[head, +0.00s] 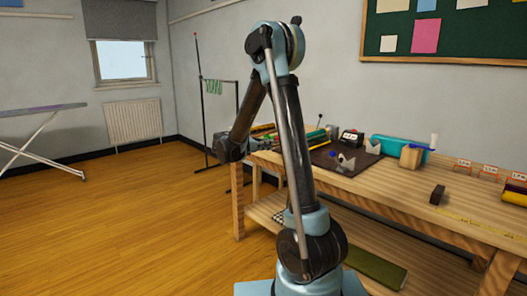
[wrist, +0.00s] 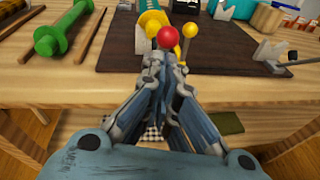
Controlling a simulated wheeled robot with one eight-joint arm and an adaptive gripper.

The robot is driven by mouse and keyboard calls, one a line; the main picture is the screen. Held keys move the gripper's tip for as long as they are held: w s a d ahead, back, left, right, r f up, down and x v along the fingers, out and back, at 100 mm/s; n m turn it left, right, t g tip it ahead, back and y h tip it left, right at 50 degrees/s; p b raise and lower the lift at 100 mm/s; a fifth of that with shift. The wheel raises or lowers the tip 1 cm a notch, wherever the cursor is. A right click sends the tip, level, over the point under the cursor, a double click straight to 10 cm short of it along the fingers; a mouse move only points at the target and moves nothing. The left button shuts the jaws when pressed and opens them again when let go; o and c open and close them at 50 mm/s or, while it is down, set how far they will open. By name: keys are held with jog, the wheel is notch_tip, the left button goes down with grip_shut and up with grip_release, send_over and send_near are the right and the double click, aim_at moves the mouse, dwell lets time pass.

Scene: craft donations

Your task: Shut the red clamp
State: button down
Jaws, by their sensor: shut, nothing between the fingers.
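A red ball-shaped knob (wrist: 167,37), which looks like the red clamp's handle end, shows in the wrist view just beyond my fingertips. The rest of that clamp is mostly hidden behind my fingers, so I cannot tell whether it is open or shut. My gripper (wrist: 164,66) is shut and empty, at the front edge of the dark board (wrist: 115,45). I cannot tell whether it touches the knob. A yellow knob (wrist: 190,31) on a thin stem stands just right of the red one. In the head view my gripper is not clearly visible.
Left of the board lie a green spool-like roller (wrist: 52,40) and wooden sticks (wrist: 92,39). A yellow cylinder (wrist: 153,22) lies behind the red knob. A grey metal bracket (wrist: 270,55) stands at the right. The wooden bench's front strip (wrist: 50,90) is clear.

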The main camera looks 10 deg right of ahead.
jog(key=shift+d+r, duration=0.15)
jog(key=shift+r, duration=0.05)
dwell(0.4)
jog(key=shift+w+d+r+y, duration=0.15)
jog(key=shift+r+y, duration=0.15)
